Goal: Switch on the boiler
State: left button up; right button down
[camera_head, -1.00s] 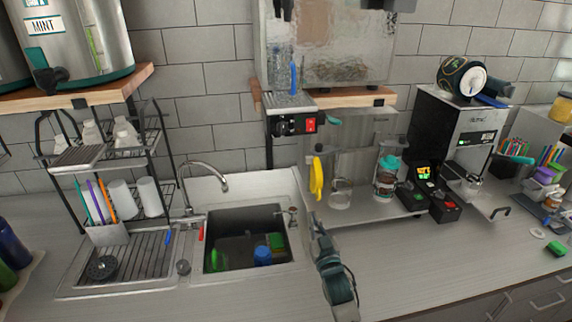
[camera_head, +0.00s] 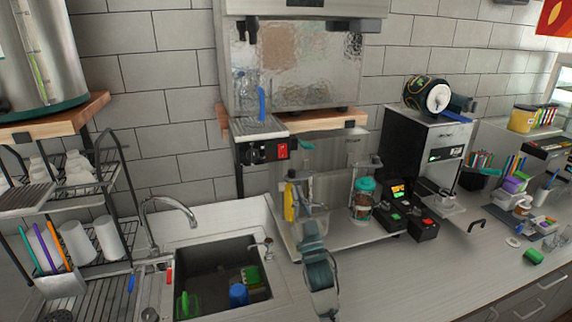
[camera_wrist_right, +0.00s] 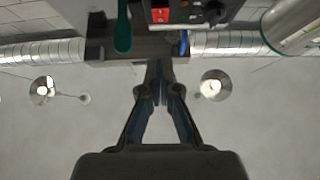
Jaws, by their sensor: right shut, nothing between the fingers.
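The boiler (camera_head: 305,65) is a glass-fronted metal machine on a wooden shelf against the tiled wall. A black control panel under its drip tray carries a red switch (camera_head: 282,151). The red switch also shows at the top of the right wrist view (camera_wrist_right: 160,15), beside a teal lever (camera_wrist_right: 122,28). My right gripper (camera_head: 304,192) is below and a little right of the switch, pointing up, in front of the lower shelf. Its fingers (camera_wrist_right: 160,68) are together and empty, apart from the switch in the right wrist view. My left gripper is out of view.
The sink (camera_head: 215,270) lies below left. The counter (camera_head: 420,275) at the front right is largely clear.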

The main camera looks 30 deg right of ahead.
aim_at(283, 154)
jog(key=p+x, duration=0.1)
jog(key=x, duration=0.2)
jog(key=f+x, duration=0.1)
jog(key=x, duration=0.2)
jog(key=w+p+x, duration=0.1)
jog(key=x, duration=0.3)
jog(key=shift+w+f+p, duration=0.15)
jog(key=shift+f+p, duration=0.1)
jog(key=shift+p, duration=0.1)
jog(key=shift+w+d+f, duration=0.15)
jog(key=shift+w, duration=0.3)
